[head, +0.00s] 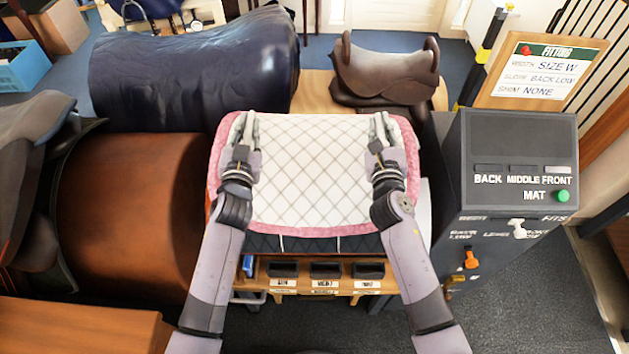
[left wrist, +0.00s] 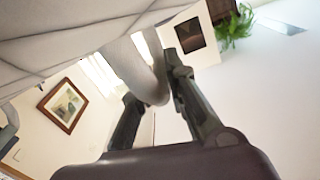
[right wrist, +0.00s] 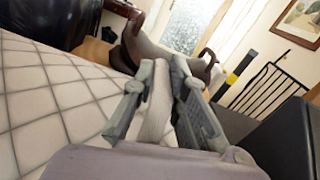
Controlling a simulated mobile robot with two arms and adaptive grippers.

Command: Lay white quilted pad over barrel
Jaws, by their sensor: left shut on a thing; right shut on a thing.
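The white quilted pad (head: 312,170) with pink edging is spread nearly flat between my two grippers in the head view. My left gripper (head: 246,132) is shut on its left side. The left wrist view shows those fingers (left wrist: 155,85) pinching a fold of it. My right gripper (head: 381,130) is shut on its right side, and the right wrist view shows a fold between the fingers (right wrist: 158,85). A brown barrel (head: 130,210) lies just left of the pad, with a dark saddle (head: 30,160) at its left. What lies directly under the pad is mostly hidden.
A dark blue covered roll (head: 195,70) lies behind left, and a brown saddle (head: 388,75) on wood behind right. A grey control box (head: 515,150) stands close on the right. Below the pad's front edge are dark quilted material (head: 310,245) and a labelled wooden shelf (head: 325,283).

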